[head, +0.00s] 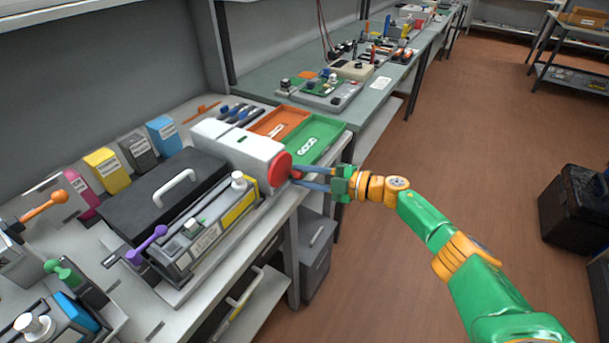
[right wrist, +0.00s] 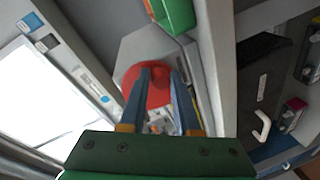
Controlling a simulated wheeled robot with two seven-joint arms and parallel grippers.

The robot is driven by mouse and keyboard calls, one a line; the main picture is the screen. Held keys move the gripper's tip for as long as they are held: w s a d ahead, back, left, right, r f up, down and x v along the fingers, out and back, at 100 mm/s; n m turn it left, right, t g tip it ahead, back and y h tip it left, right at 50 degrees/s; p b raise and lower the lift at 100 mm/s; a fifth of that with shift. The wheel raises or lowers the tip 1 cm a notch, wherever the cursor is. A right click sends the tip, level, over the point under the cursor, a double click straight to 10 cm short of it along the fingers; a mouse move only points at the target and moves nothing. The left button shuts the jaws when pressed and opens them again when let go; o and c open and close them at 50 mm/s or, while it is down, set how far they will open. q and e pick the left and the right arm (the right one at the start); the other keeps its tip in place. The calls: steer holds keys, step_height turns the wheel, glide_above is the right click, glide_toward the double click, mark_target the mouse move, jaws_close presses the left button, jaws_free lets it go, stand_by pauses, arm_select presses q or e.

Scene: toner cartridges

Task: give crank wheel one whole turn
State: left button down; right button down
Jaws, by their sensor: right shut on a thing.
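The crank wheel (head: 279,169) is a red disc on the right end of a white box-shaped machine (head: 238,147) on the bench. In the right wrist view the red wheel (right wrist: 158,93) lies beyond my fingers, against the pale machine. My right gripper (head: 297,174) reaches in from the right and is shut at the wheel's face, on what appears to be its crank handle. The fingers largely hide the handle. My left gripper is not in the head view.
A green tray (head: 318,138) and an orange tray (head: 279,121) sit behind the machine. A dark box with a pale handle (head: 168,196) stands to its left. Coloured cartridges (head: 105,170) line the back. Open floor lies right of the bench.

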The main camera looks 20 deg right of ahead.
stand_by(0.4)
steer(key=c, duration=0.6)
jaws_free()
steer(key=shift+c, duration=0.2)
steer(key=s+d+n+t+h+b, duration=0.25)
steer(key=s+n+t+b, duration=0.35)
steer(key=n, duration=1.4)
steer(key=w+p, duration=0.1)
steer(key=w+a+g, duration=0.1)
steer(key=w, duration=0.1)
steer(key=w+a+g+p, duration=0.1)
steer(key=w, duration=0.1)
steer(key=shift+w+a+f+y+p, duration=0.1)
steer(key=shift+a+f+y+p, duration=0.05)
steer(key=shift+a+y+p, duration=0.15)
